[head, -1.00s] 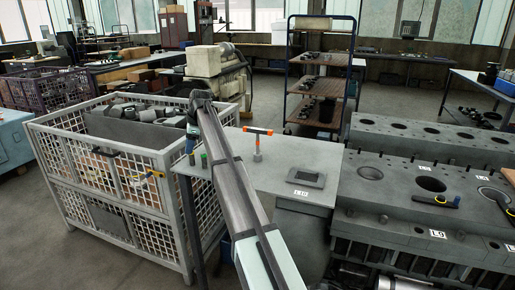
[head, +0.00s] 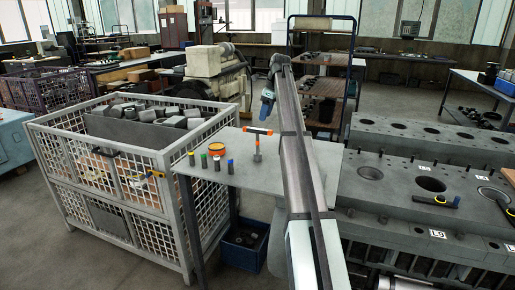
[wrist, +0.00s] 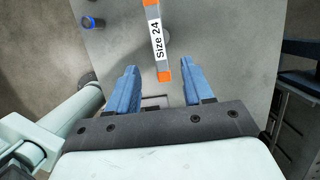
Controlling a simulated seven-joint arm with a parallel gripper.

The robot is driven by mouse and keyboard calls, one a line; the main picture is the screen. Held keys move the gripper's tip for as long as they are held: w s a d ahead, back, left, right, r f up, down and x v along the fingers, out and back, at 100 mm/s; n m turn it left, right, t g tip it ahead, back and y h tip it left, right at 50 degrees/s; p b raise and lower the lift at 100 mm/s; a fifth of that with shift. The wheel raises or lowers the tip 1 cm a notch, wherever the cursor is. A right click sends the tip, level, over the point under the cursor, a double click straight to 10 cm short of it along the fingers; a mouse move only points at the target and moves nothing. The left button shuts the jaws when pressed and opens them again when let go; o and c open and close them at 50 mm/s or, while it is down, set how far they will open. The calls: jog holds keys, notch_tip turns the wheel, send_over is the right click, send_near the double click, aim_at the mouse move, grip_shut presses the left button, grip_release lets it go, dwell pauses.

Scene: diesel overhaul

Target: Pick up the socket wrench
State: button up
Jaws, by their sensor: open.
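The socket wrench (head: 257,131) stands on the grey table with its orange-ended crossbar on top and a grey shaft below. In the wrist view its bar (wrist: 157,40) reads "Size 24", and one orange end lies in line with the gap between my fingers. My gripper (head: 267,108) is above the table, near and above the wrench. In the wrist view my gripper (wrist: 158,80) has its two blue fingers apart with nothing held. The wrench's lower part is mostly hidden from the wrist camera.
Several small green, blue and dark cylinders (head: 204,160) and an orange round item (head: 216,149) stand on the left of the table (head: 225,180). A mesh crate (head: 110,155) is left, the engine block (head: 400,205) right. A blue bin (head: 243,245) sits below.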

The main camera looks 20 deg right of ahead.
aim_at(257, 133)
jog(key=x, duration=0.7)
jog(key=shift+a, duration=0.1)
jog(key=shift+w+a+x, duration=0.1)
jog(key=shift+w+x, duration=0.05)
jog(key=shift+x, duration=1.15)
jog(key=shift+w+a+x, duration=0.15)
jog(key=shift+x, duration=1.15)
jog(key=shift+r, duration=0.2)
grip_shut()
